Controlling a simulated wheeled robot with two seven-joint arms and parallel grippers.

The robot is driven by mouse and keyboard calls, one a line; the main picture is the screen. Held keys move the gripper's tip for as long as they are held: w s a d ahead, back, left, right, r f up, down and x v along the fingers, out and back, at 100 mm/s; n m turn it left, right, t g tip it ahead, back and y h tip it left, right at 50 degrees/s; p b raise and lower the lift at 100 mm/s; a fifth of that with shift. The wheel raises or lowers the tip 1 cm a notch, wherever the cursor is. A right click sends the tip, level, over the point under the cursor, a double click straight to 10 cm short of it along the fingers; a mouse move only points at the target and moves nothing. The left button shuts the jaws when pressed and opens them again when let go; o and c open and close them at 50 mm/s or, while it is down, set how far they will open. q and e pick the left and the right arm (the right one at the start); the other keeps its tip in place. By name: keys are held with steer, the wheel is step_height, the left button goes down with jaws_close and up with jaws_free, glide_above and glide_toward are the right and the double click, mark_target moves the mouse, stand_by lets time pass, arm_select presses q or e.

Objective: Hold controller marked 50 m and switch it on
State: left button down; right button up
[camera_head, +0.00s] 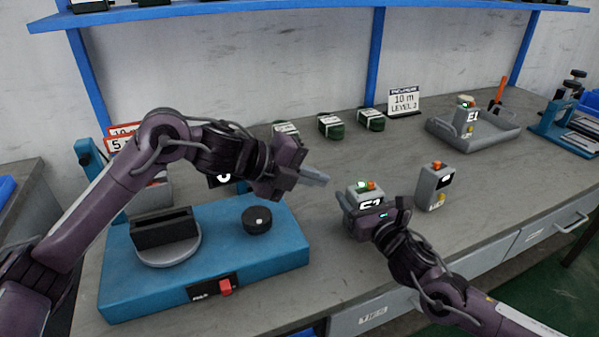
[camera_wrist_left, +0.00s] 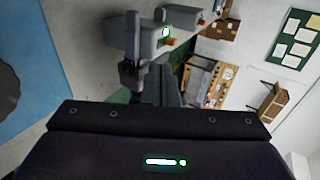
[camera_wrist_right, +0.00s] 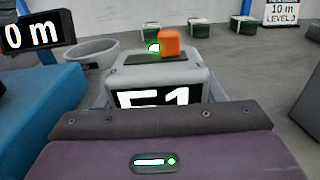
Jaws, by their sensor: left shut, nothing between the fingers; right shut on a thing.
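A grey box controller (camera_head: 364,191) has an orange-red button, a glowing green lamp on top and a black front label. The label reads like "E1" in the right wrist view (camera_wrist_right: 165,75); no 50 m marking is legible on it. My right gripper (camera_head: 372,210) is shut on this controller, near the bench's front. My left gripper (camera_head: 316,178) is shut and empty, in the air left of the controller and apart from it. The left wrist view also shows the held controller (camera_wrist_left: 150,38). A black sign ending in "0 m" (camera_wrist_right: 36,32) is partly cut off.
A second grey controller (camera_head: 434,188) stands just right of the held one. A tray (camera_head: 445,130) with another controller (camera_head: 466,117) is farther right. A blue machine (camera_head: 125,270) fills the left. Several green bundles (camera_head: 330,126) line the back.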

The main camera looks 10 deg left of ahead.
arm_select(q)
steer(key=v, duration=0.3)
steer(key=shift+s+a+r, duration=0.15)
steer(key=shift+a+r, duration=0.05)
steer(key=shift+a, duration=0.05)
arm_select(e)
steer(key=shift+d, duration=0.1)
steer(key=o, duration=1.1)
